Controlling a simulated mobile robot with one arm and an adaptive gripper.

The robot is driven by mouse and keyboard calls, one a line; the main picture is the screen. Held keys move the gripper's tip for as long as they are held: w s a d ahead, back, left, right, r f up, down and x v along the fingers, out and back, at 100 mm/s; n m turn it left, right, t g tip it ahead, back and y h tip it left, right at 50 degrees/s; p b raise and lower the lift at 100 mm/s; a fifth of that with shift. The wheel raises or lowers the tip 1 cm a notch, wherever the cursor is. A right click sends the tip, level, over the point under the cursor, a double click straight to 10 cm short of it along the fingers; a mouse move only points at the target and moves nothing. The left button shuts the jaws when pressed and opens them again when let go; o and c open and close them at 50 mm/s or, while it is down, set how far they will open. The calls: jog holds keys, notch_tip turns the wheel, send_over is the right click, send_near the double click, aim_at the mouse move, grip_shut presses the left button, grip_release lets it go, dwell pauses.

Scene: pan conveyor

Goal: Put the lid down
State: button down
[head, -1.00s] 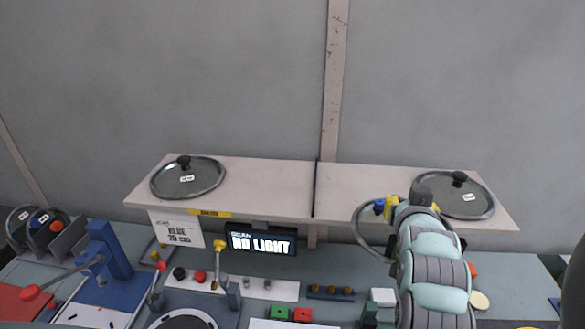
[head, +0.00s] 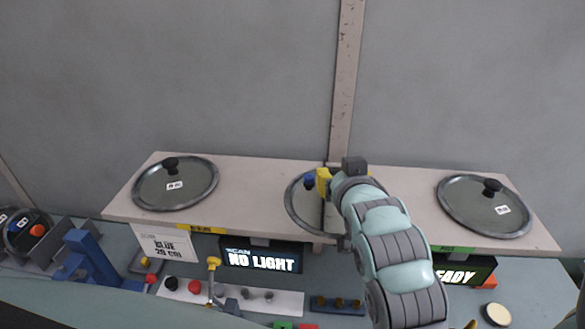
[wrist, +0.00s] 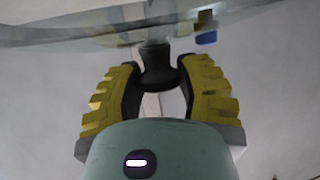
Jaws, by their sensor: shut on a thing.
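My gripper (head: 323,181) is shut on the dark knob of a glass lid (head: 300,208). In the wrist view, the yellow-padded fingers (wrist: 160,88) close around the knob (wrist: 158,68), and the lid (wrist: 90,33) spans the top of the picture. A small blue piece (head: 309,180) shows by the lid. In the head view the lid appears at the middle of the pale shelf (head: 255,180), between two other lids; my arm hides its right part. I cannot tell whether it touches the shelf.
One glass lid (head: 150,192) lies at the shelf's left, another (head: 465,215) at its right. Below hang a "NO LIGHT" display (head: 262,258), a display reading "EADY" (head: 455,276) and a "BLUE" label (head: 163,245). A wall post (head: 345,80) stands behind the shelf.

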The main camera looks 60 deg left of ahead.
jog(key=w, duration=0.3)
jog(key=w+d+p, duration=0.1)
jog(key=w, duration=0.2)
jog(key=w+d+p, duration=0.1)
jog(key=w, duration=0.3)
jog(key=shift+f, duration=0.15)
jog(key=w+f+p, duration=0.2)
jog(key=f+p, duration=0.1)
jog(key=shift+w+d+f, duration=0.1)
jog(key=shift+w+f, duration=0.1)
jog(key=shift+f+p, duration=0.35)
jog(key=shift+f, duration=0.05)
jog(key=shift+f+b, duration=0.15)
jog(key=shift+b, duration=0.15)
jog(key=c, duration=0.6)
grip_release()
jog(key=shift+w, duration=0.1)
jog(key=shift+o, duration=0.2)
jog(key=shift+d+r+p, duration=0.1)
jog(key=shift+r+p, duration=0.1)
jog(key=shift+p, duration=0.15)
